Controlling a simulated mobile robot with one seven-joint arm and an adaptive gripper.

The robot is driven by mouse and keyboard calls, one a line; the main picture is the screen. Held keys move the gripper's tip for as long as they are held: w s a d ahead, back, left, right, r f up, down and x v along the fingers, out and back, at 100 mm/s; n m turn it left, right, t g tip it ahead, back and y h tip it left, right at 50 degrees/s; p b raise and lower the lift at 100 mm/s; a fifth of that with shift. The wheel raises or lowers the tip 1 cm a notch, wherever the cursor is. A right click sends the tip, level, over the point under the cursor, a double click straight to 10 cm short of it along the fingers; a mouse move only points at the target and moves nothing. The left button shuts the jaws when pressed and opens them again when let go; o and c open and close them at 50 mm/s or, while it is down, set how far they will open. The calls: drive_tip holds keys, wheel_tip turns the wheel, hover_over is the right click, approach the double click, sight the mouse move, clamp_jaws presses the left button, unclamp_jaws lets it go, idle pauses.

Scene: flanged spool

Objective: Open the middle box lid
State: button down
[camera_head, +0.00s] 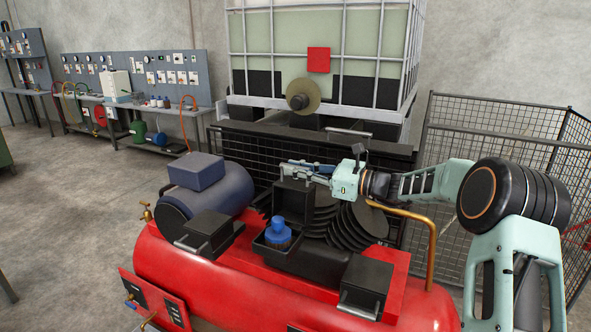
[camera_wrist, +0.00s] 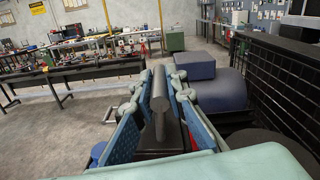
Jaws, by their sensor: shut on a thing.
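The middle box (camera_head: 270,247) is a small black box on top of the red tank. Its lid (camera_head: 293,202) stands raised, roughly upright, at the box's back edge. A blue object (camera_head: 278,233) shows inside the open box. My gripper (camera_head: 287,168) is at the top of the raised lid, reaching in from the right. In the wrist view, its blue fingers (camera_wrist: 160,92) close on the grey bar handle (camera_wrist: 157,88) of the lid, one on each side. The lower part of the lid is largely hidden there.
Shut black boxes with handles stand left (camera_head: 210,235) and right (camera_head: 367,284) on the red tank (camera_head: 210,278). Dark cooling fins (camera_head: 352,228) and a copper pipe (camera_head: 431,240) stand right of the lid. A blue-grey motor (camera_head: 215,195) is to the left.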

drive_tip(key=shift+f, duration=0.1)
drive_tip(key=c, duration=1.9)
unclamp_jaws()
drive_tip(key=shift+c, duration=0.2)
drive_tip(key=v, duration=1.2)
